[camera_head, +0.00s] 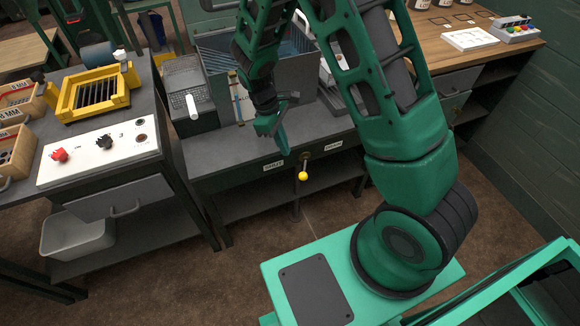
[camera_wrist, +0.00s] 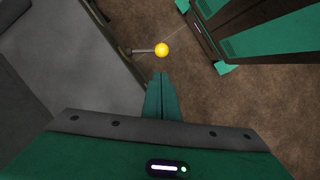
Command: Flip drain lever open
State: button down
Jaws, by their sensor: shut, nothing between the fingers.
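The drain lever, a thin rod with a yellow ball knob (camera_head: 303,176), hangs from the front edge of the middle bench, between two white labels (camera_head: 273,165) (camera_head: 333,146). In the wrist view the yellow knob (camera_wrist: 161,49) stands out from the bench edge on its short rod. My gripper (camera_head: 283,147) is above the bench front, a little up and left of the knob in the head view. In the wrist view my gripper (camera_wrist: 161,78) has its green fingers together, empty, with the tips just short of the knob. I see no clear contact.
The grey bench top (camera_head: 225,153) lies under and behind my gripper. A control panel (camera_head: 98,150) with red and black knobs is at the left. The brown floor (camera_head: 180,285) before the bench is clear.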

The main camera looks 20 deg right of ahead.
aim_at(304, 169)
jog(key=shift+f, duration=0.1)
jog(key=x, duration=0.9)
jog(key=shift+f, duration=0.35)
jog(key=shift+d, duration=0.1)
jog(key=shift+s, duration=0.15)
